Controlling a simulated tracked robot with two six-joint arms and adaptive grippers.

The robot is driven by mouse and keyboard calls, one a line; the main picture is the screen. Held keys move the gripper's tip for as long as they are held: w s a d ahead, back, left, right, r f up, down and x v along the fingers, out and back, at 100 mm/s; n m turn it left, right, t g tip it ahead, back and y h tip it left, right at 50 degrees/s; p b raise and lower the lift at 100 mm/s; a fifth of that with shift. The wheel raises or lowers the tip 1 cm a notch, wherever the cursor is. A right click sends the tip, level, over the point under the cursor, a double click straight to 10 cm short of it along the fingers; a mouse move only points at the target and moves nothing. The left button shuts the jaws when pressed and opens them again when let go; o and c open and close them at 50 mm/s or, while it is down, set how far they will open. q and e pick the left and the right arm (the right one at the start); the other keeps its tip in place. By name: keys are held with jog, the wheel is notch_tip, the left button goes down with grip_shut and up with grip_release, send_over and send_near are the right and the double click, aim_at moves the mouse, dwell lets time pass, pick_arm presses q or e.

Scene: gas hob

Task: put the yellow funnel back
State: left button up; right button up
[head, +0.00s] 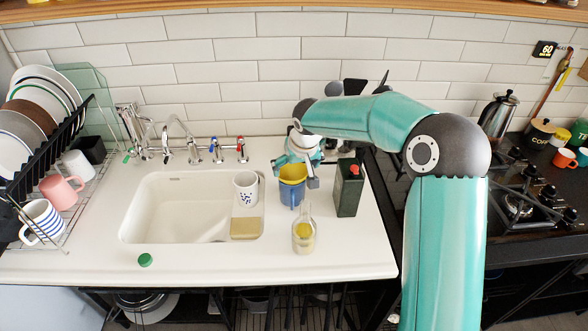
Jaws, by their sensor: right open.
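The yellow funnel (292,172) is at the top of a blue jug (290,194) on the white counter, right of the sink. Only its upper part shows; its lower part is hidden by the jug. My right gripper (298,170) is open at the funnel, reaching down from above, with fingers near its rim. I cannot tell whether the fingers touch it. A clear glass bottle (303,237) with some yellow liquid stands in front of the jug. A dark green can (348,192) with a red cap stands right of the jug. My left gripper is not in view.
A white mug (246,190) stands at the right side of the sink (165,205). A green cap (145,260) lies on the front counter. A dish rack (75,215) is at the left, the gas hob (525,200) at the right. The front right counter is clear.

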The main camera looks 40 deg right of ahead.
jog(key=v, duration=1)
jog(key=shift+r, duration=0.2)
jog(key=shift+s, duration=0.1)
